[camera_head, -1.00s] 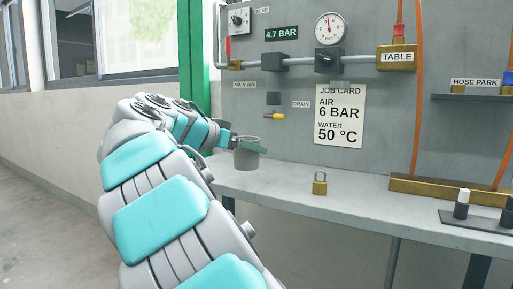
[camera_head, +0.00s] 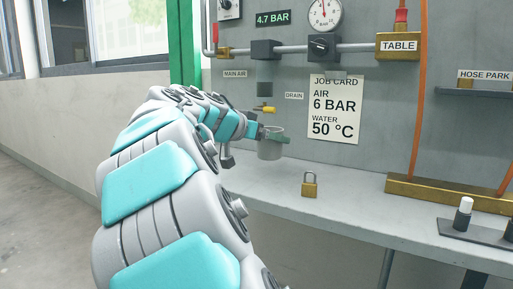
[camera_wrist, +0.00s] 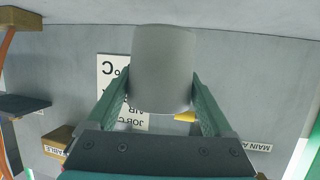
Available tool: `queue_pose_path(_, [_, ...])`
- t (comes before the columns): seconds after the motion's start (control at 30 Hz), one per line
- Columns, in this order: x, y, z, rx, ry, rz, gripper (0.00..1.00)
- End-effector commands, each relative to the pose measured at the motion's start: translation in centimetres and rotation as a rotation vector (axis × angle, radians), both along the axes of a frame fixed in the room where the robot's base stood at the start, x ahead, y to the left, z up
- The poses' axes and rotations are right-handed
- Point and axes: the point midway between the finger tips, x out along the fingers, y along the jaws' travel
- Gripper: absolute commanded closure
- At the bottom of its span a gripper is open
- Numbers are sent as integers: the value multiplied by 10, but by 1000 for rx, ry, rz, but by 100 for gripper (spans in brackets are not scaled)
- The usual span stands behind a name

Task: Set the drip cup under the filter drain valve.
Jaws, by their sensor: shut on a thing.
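My gripper (camera_head: 276,137) is shut on the drip cup (camera_head: 271,150), a grey, upright, open-topped cup. In the wrist view the cup (camera_wrist: 163,70) sits between the two green fingers of my gripper (camera_wrist: 162,88). The filter drain valve, with a yellow handle (camera_head: 265,109), is on the grey panel just above the cup in the head view, left of the DRAIN label (camera_head: 294,96). Part of the yellow handle (camera_wrist: 186,117) shows beside the cup in the wrist view. The cup appears apart from the bench; its depth relative to the valve is hard to tell.
A bench (camera_head: 340,207) runs below the panel, with a brass padlock (camera_head: 309,185) on it. A brass block (camera_head: 445,195) and a dark stand (camera_head: 475,232) are at the right. An orange hose (camera_head: 419,110) hangs there. The bench around the padlock is clear.

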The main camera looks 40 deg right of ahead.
Motion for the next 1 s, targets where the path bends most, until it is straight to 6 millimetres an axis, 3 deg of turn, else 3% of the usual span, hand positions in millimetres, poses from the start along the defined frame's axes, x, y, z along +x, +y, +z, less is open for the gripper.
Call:
queue_pose_path(0.6, [89, -56, -9, 0, -2, 2, 79])
queue_pose_path(0.8, [108, -69, -12, 1, -1, 1, 79])
queue_pose_path(1.0, [115, -73, -11, -2, -2, 1, 79])
